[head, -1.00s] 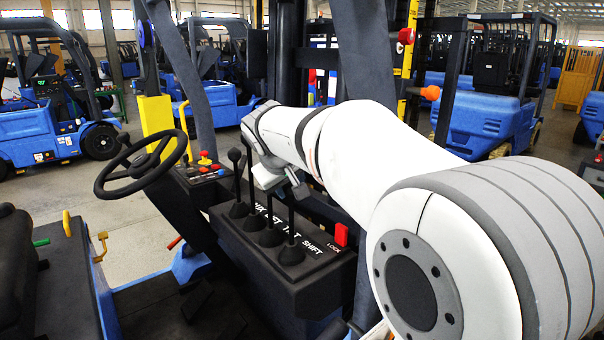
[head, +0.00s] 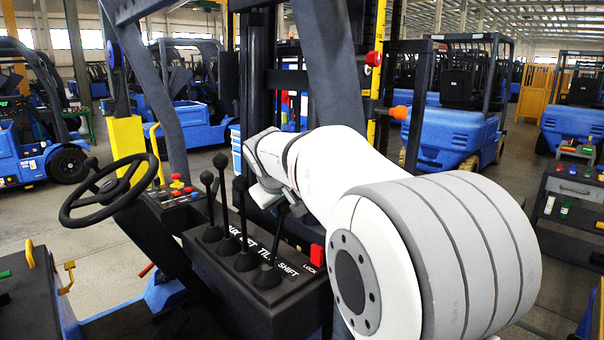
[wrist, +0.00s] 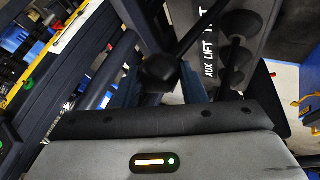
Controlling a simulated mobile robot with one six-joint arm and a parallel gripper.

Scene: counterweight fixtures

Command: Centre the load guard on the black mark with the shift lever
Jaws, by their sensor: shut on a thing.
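The shift lever (head: 274,248) is the nearest of several black levers on the console, by the SHIFT label. It leans right in the head view. My gripper (head: 286,203) is at its top. In the wrist view, a round black knob (wrist: 160,72) sits between the fingers of my gripper (wrist: 160,88), which is shut on it. The rod runs up and right from the knob. I cannot make out the load guard or the black mark in either view; the mast side is partly behind my arm and the truck's posts.
The other levers (head: 240,225) stand close left of the held one. A red LOCK block (head: 317,255) is at the console's right end. A steering wheel (head: 108,188) is at left. A dark post (head: 335,75) rises behind my arm. A bench (head: 570,195) stands at right.

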